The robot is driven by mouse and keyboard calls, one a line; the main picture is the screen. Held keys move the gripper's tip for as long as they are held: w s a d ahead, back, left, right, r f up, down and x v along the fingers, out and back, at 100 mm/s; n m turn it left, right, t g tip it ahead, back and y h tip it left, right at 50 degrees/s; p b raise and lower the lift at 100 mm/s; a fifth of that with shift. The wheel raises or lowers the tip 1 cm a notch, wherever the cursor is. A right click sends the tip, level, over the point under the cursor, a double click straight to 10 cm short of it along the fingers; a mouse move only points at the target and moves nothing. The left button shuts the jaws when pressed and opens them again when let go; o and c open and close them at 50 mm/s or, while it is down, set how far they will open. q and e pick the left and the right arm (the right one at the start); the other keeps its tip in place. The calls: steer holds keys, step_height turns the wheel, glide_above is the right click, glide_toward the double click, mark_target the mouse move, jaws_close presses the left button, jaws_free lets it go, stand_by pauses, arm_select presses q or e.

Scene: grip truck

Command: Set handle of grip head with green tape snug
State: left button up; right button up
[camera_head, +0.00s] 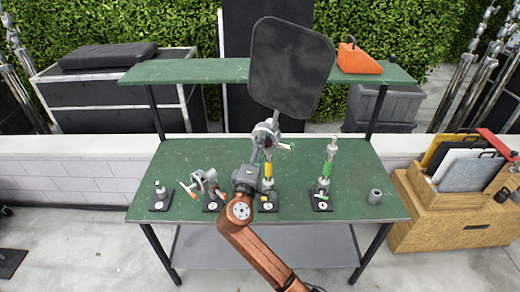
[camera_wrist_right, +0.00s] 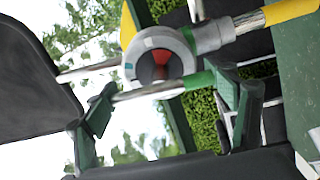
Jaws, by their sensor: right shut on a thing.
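A round silver grip head (camera_head: 265,134) sits on top of a stand with yellow tape (camera_head: 268,170) and carries a large black flag (camera_head: 292,68) tilted above it. Its handle with green tape (camera_head: 284,146) sticks out to the right. In the right wrist view, the grip head (camera_wrist_right: 146,48) shows red inside its round plate, and the green-taped handle (camera_wrist_right: 197,80) runs as a silver bar below it. My left gripper is out of view.
The green table (camera_head: 150,212) bears other small stands: one with green tape (camera_head: 326,170), a short one (camera_head: 160,190) and a clamp head (camera_head: 206,183) at left. A grey cylinder (camera_head: 375,196) stands at right. An orange bag (camera_head: 358,60) sits on the upper shelf (camera_head: 190,70).

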steer(key=o, duration=1.2)
steer(key=v, duration=1.2)
